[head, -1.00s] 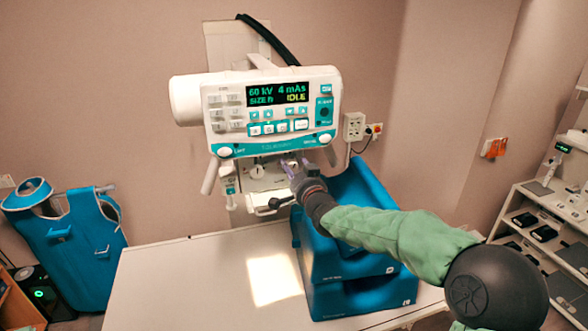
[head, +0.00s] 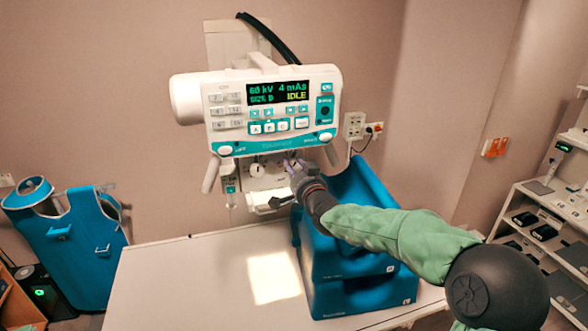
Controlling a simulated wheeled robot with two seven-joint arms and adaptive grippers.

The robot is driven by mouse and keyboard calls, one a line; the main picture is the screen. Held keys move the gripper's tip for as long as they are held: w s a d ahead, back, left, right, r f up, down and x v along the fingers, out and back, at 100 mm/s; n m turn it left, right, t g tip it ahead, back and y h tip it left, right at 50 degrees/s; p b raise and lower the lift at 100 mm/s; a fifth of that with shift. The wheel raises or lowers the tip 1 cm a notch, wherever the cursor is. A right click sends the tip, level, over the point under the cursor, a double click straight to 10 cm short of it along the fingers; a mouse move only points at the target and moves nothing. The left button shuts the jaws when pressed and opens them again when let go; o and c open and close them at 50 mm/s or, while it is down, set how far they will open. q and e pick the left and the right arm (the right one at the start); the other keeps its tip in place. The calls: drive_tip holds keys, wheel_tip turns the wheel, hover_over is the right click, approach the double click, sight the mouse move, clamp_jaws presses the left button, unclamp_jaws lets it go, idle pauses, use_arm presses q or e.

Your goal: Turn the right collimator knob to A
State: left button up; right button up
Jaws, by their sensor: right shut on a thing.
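The x-ray tube head (head: 190,98) hangs above the table, with its control panel facing me. Its display (head: 278,92) reads 60 kV, 4 mAs, IDLE and SIZE with a letter too blurred to read surely. The knob's pointer cannot be seen. My left gripper is out of view.
A white table (head: 200,275) stands below, with a blue stepped block (head: 345,262) under my right arm. A blue apron (head: 75,240) hangs at the left. Shelves (head: 540,220) stand at the right. A dark lever (head: 281,202) sits just below the gripper.

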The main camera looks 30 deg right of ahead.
drive_tip(key=shift+r, duration=0.15)
drive_tip(key=shift+n+b, duration=0.95)
drive_tip(key=shift+n, duration=0.15)
drive_tip(key=shift+n+b, duration=0.3)
drive_tip(key=shift+n, duration=0.5)
drive_tip(key=shift+r+n, duration=0.2)
drive_tip(key=shift+n, duration=1)
drive_tip(key=shift+n+g+p, duration=0.3)
drive_tip(key=shift+n+p, duration=0.05)
drive_tip(key=shift+n, duration=0.95)
drive_tip(key=shift+r, duration=0.1)
drive_tip(key=o, duration=1.1)
drive_tip(key=shift+o, duration=0.2)
drive_tip(key=shift+a+f, duration=0.1)
drive_tip(key=shift+f, duration=0.1)
